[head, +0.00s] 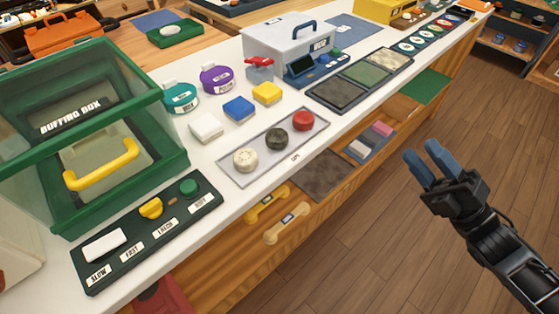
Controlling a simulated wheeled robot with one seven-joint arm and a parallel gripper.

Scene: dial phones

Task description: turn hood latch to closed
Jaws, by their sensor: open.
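The buffing box (118,205) is a green-framed case with clear panes and a yellow handle (100,165), at the left of the white counter. In front of it lies a dark control panel (128,262). A yellow knob (150,208) on it sits above a label that seems to read LATCH; I take it as the hood latch. Which way it is turned is too small to tell. My gripper (422,160), with two blue fingers, is open and empty over the wooden floor at the right, well apart from the panel.
The panel also holds a white rocker (105,245) and a green button (188,187). A grey tray (225,172) with three round knobs lies to its right. The floor (360,265) is clear.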

